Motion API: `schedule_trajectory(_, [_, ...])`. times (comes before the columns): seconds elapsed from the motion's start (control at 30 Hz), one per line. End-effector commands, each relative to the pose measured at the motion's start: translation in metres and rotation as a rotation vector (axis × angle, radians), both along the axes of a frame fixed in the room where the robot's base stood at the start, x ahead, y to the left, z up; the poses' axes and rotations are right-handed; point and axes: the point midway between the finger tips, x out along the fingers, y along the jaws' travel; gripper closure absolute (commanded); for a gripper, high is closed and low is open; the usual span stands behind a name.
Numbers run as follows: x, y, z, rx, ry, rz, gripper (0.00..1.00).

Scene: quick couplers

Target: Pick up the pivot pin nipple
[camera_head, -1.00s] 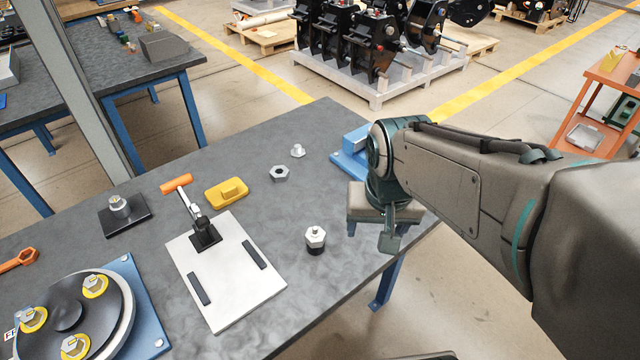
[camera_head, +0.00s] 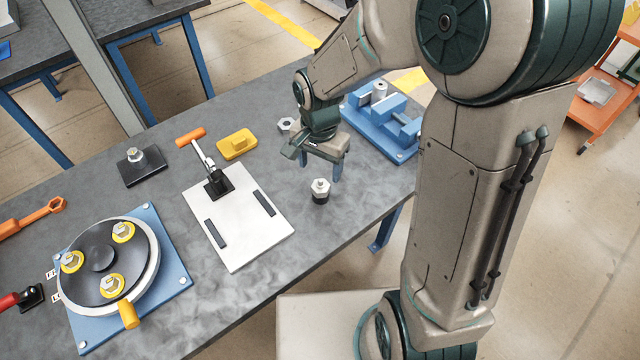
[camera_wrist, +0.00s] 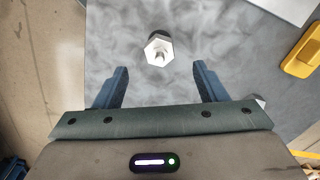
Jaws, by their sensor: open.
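A silver hex fitting with a stub on top and a dark lower part (camera_head: 320,190) stands upright on the grey bench, right of the white plate. I take it as the pivot pin nipple, though the frames do not confirm the name. My gripper (camera_head: 322,170) is open and empty, pointing down just behind and above the fitting in the head view. In the wrist view the fitting (camera_wrist: 159,50) lies ahead of and between my open fingers (camera_wrist: 160,69), apart from both.
A white plate (camera_head: 236,238) with a toggle clamp lies left of the fitting. A blue fixture (camera_head: 385,112) stands to the right. A hex nut (camera_head: 286,124) and a yellow block (camera_head: 237,144) lie behind. A round fixture (camera_head: 140,262) is at left. The bench's front edge is near.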

Motion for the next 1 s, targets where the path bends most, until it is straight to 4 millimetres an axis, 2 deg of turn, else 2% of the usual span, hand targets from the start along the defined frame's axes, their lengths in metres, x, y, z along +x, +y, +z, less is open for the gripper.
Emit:
schedule_trajectory(0.1, [0.000, 0.000, -0.014, 0.001, 0.001, 0.000, 0.35])
schedule_trajectory(0.37, [0.000, -0.001, -0.029, -0.001, 0.003, 0.000, 0.35])
schedule_trajectory(0.7, [0.002, -0.002, -0.068, 0.001, -0.001, 0.001, 0.35])
schedule_trajectory(1.0, [0.002, -0.002, -0.072, 0.001, -0.002, 0.000, 0.35])
